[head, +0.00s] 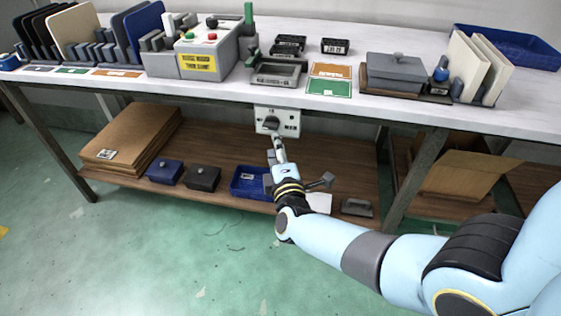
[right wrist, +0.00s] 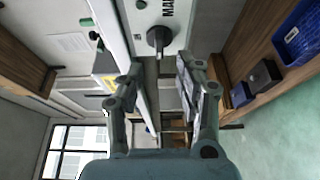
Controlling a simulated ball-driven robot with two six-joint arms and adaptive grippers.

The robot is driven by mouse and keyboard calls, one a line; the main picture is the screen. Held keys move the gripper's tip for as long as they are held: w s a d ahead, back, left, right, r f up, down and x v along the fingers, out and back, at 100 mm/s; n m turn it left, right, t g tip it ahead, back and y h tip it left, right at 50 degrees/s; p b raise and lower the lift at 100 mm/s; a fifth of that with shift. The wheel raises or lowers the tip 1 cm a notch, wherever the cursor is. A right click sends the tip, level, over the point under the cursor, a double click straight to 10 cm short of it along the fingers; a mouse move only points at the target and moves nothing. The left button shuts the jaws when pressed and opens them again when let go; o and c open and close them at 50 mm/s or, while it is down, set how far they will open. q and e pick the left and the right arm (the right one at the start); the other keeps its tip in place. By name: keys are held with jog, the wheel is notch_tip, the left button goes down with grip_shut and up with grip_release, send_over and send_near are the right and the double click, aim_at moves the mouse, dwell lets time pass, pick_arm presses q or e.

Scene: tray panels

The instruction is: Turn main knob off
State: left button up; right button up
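The main knob (head: 270,122) is a black rotary knob on a pale switch panel (head: 290,116) fixed under the table's front edge. In the right wrist view the knob (right wrist: 159,40) sits on the panel (right wrist: 140,22), beside lettering that reads "MAI" before it is cut off. My right gripper (head: 279,142) is just below and in front of the knob. In the right wrist view this gripper (right wrist: 158,70) is open and empty, with the knob ahead, roughly in line with the gap between the fingers; no contact shows. My left gripper is not in view.
The white table (head: 220,85) carries a grey control box (head: 208,60) with buttons, racks of panels, and a lidded grey box (head: 395,72). The lower wooden shelf (head: 225,140) holds cardboard (head: 130,138), a blue bin (head: 247,182) and small boxes. The floor in front is clear at left.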

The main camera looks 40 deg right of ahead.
jog(key=v, duration=0.5)
dwell(0.4)
jog(key=s+a+f+g+y, duration=0.1)
jog(key=s+f+g+y, duration=0.5)
jog(key=s+f, duration=1.6)
jog(key=s+f+m+g, duration=0.2)
jog(key=s+m+g, duration=0.1)
jog(key=s, duration=0.4)
jog(key=s+f+m+g, duration=0.3)
jog(key=s+m, duration=0.2)
jog(key=s, duration=0.3)
jog(key=s+f+m+g+y, duration=0.1)
jog(key=s+f+m+g, duration=0.2)
jog(key=s, duration=0.5)
jog(key=shift+d+f+m, duration=0.25)
jog(key=shift+d+m, duration=0.2)
jog(key=shift+m, duration=0.25)
